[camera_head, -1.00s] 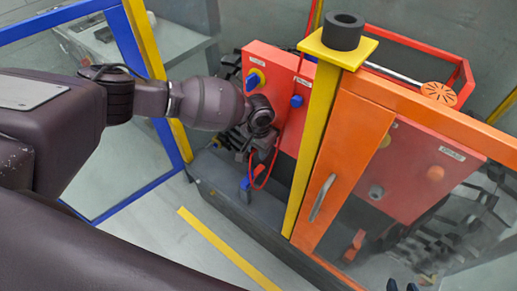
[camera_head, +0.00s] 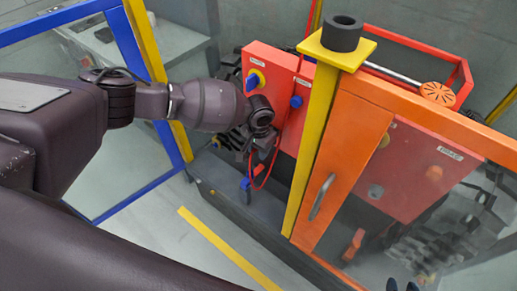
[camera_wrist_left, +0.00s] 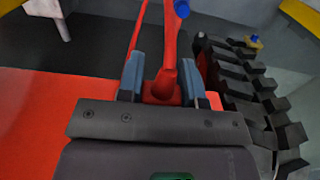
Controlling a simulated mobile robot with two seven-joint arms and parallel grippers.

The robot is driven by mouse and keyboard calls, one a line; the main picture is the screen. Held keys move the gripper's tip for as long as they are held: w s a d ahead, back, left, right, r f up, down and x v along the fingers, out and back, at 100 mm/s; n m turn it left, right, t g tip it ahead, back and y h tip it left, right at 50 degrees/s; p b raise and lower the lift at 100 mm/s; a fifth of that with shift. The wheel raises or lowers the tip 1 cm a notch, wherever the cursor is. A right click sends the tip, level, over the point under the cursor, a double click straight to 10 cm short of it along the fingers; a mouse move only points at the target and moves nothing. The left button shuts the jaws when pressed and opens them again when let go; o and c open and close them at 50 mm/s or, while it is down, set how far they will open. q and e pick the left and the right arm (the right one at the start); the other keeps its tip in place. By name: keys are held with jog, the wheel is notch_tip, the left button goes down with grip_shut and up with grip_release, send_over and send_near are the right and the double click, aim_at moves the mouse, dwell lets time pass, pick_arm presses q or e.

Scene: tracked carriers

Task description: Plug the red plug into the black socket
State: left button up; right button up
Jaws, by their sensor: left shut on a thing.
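My left gripper (camera_head: 246,183) is in front of the lower edge of the red panel in the head view. In the left wrist view its two grey-blue fingers (camera_wrist_left: 160,80) are shut on the red plug (camera_wrist_left: 163,88). A red part runs up from between the fingers to a blue end (camera_wrist_left: 181,9). A red cable (camera_head: 262,180) loops beside the gripper in the head view. Only two dark blue tips of my right gripper (camera_head: 402,286) show at the bottom edge, apart, with nothing seen between them. I cannot clearly make out the black socket.
The red panel (camera_head: 265,65) carries blue knobs. A yellow post (camera_head: 315,140) with a black cylinder (camera_head: 343,33) on top stands right of it. An orange door (camera_head: 345,150) with a handle follows. Black track links (camera_wrist_left: 250,95) lie beside the gripper.

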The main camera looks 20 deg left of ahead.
pick_arm(q)
jog(key=shift+w+d, duration=0.1)
jog(key=shift+w, duration=0.15)
dwell(0.7)
jog(key=shift+w+d+b, duration=0.2)
jog(key=shift+w+b, duration=0.1)
jog(key=shift+w, duration=0.3)
jog(key=shift+w+d+b, duration=0.2)
jog(key=shift+w+b, duration=0.05)
jog(key=shift+w, duration=0.3)
jog(key=shift+r, duration=0.15)
jog(key=shift+s, duration=0.1)
jog(key=shift+s+p, duration=0.1)
jog(key=shift+p, duration=0.3)
jog(key=shift+s+a+p, duration=0.3)
jog(key=shift+s+p, duration=0.15)
jog(key=shift+s, duration=0.25)
